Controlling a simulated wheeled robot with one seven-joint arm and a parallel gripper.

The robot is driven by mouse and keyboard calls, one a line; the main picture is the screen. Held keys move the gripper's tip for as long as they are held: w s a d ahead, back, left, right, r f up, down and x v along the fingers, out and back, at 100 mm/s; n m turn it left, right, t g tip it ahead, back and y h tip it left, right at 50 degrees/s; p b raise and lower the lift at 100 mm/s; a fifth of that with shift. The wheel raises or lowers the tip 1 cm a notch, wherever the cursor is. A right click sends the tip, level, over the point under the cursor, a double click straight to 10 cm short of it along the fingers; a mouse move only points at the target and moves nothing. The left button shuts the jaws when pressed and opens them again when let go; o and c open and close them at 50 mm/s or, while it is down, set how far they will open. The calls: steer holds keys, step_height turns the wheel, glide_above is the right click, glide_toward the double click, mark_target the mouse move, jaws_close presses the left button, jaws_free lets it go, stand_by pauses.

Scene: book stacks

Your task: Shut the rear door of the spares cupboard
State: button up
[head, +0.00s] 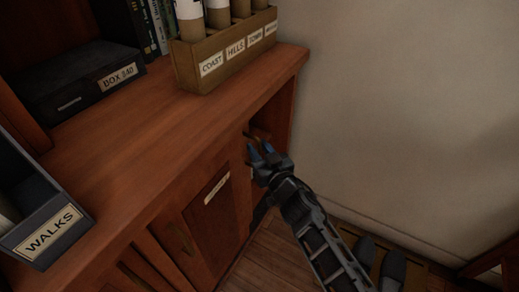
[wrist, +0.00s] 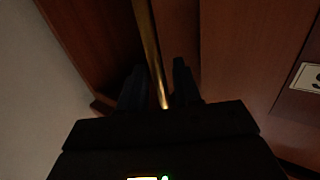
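The spares cupboard is the low part of the brown wooden unit. A panel (head: 215,215) with a small white label, too small to read, is on its front. Right of it, a dark opening (head: 278,115) shows at the cupboard's right end, so it stands partly open. My gripper (head: 262,150) is at the edge of this opening. In the wrist view, a brass bar (wrist: 147,40), seemingly a door handle, runs between the two dark fingers of my gripper (wrist: 160,85). The fingers are apart, with gaps beside the bar. The door's full outline is hidden.
A pale wall (head: 400,100) is at the right. Dark shoes (head: 392,268) lie on the floor below.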

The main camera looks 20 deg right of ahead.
steer(key=shift+c, duration=0.5)
jaws_close()
steer(key=shift+d, duration=0.1)
steer(key=shift+w+d+r+p, duration=0.1)
steer(key=shift+w+d+p, duration=0.15)
steer(key=shift+w+d, duration=2.3)
steer(key=shift+w+d+f+p, duration=0.15)
steer(key=shift+w+d, duration=1.55)
steer(key=shift+d, duration=1.7)
steer(key=shift+w+d+r+p, duration=0.15)
steer(key=shift+w+d+p, duration=0.15)
steer(key=shift+w+d, duration=2.25)
steer(key=shift+s+d, duration=0.35)
steer(key=shift+d, duration=0.1)
